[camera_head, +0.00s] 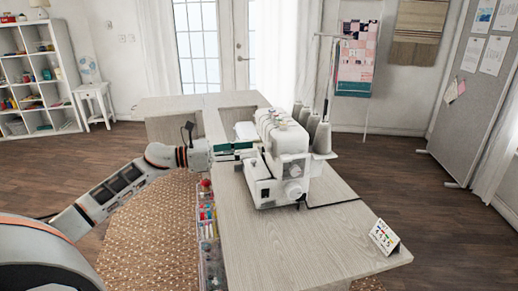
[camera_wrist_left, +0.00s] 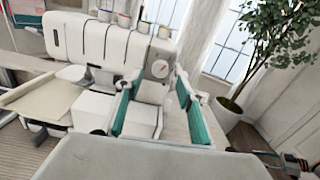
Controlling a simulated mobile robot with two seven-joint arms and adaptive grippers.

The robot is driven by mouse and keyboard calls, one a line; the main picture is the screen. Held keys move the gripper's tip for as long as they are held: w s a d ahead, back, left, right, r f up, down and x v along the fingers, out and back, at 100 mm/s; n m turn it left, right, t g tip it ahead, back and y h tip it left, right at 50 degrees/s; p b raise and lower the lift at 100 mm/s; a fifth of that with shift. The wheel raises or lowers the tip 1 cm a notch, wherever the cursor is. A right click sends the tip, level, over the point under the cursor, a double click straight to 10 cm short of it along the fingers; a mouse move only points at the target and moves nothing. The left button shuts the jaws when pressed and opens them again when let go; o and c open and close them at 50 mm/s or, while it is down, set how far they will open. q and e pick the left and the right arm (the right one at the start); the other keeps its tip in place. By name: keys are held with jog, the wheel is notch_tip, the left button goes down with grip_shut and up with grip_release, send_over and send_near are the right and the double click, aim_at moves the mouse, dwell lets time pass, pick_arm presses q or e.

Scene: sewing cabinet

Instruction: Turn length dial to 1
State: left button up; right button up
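The white sewing machine (camera_head: 284,138) stands on the wooden table. My left gripper (camera_head: 246,150) reaches in from the left, close beside the machine. My right gripper is not in view.
Thread cones (camera_head: 322,136) stand behind the machine. A long tray of colourful supplies (camera_head: 208,240) lies along the table's left edge. A small card stand (camera_head: 384,237) is at the front right of the table (camera_head: 290,245). The tabletop between is clear.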

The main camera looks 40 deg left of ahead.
aim_at(265, 147)
pick_arm(q)
jog(key=shift+x, duration=2)
grip_shut()
